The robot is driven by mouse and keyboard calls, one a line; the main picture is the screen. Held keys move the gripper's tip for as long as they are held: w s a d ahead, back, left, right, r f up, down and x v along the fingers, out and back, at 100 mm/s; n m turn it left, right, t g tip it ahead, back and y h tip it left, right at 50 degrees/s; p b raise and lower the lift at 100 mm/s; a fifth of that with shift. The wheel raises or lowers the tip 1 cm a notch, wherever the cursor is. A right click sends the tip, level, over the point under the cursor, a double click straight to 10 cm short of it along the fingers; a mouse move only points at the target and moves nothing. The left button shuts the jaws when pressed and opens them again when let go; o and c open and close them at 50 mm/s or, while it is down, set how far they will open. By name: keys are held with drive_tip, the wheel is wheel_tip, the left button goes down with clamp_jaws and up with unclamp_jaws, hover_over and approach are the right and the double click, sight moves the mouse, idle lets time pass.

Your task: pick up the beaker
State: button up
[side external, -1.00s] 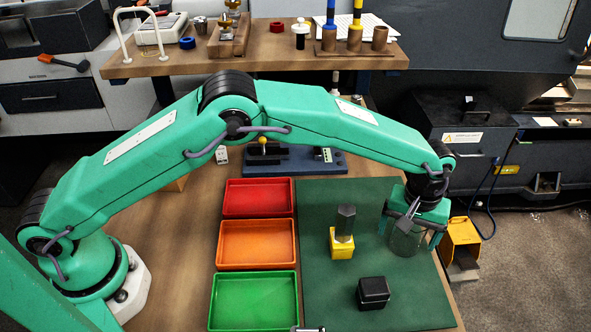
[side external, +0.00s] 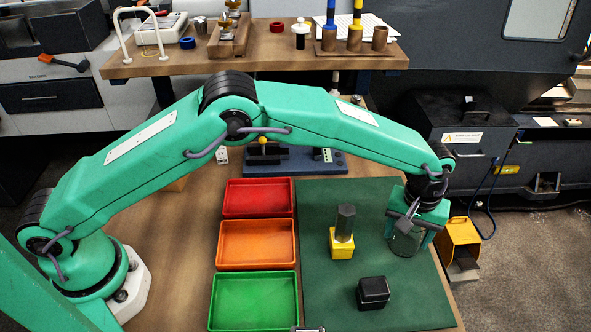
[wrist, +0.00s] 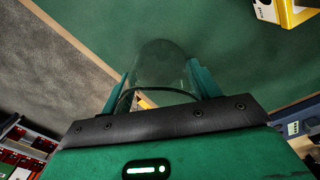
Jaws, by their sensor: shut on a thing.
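The beaker (side external: 405,243) is a clear glass vessel standing at the right side of the green mat (side external: 330,310). My gripper (side external: 409,232) points down over it, with one finger on each side, shut on the glass. The beaker also shows in the wrist view (wrist: 160,68), between the two green fingers (wrist: 158,86). Its base appears to be on or very close to the mat; I cannot tell whether there is a gap.
A dark hex piece in a yellow block (side external: 342,244) stands left of the beaker. A black box (side external: 373,292) sits in front. Red (side external: 230,212), orange (side external: 225,265) and green (side external: 220,325) trays lie further left. A yellow holder (side external: 460,234) stands beyond the mat's right edge.

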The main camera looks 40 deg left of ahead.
drive_tip(key=shift+r, duration=0.15)
drive_tip(key=shift+r, duration=0.55)
drive_tip(key=r, duration=0.3)
drive_tip(key=shift+s+d, duration=0.1)
drive_tip(key=shift+s, duration=0.1)
drive_tip(key=s+d+r, duration=0.4)
drive_tip(key=s+r, duration=0.2)
drive_tip(key=s, duration=0.4)
drive_tip(key=shift+s+r, duration=0.2)
drive_tip(key=shift+r, duration=0.1)
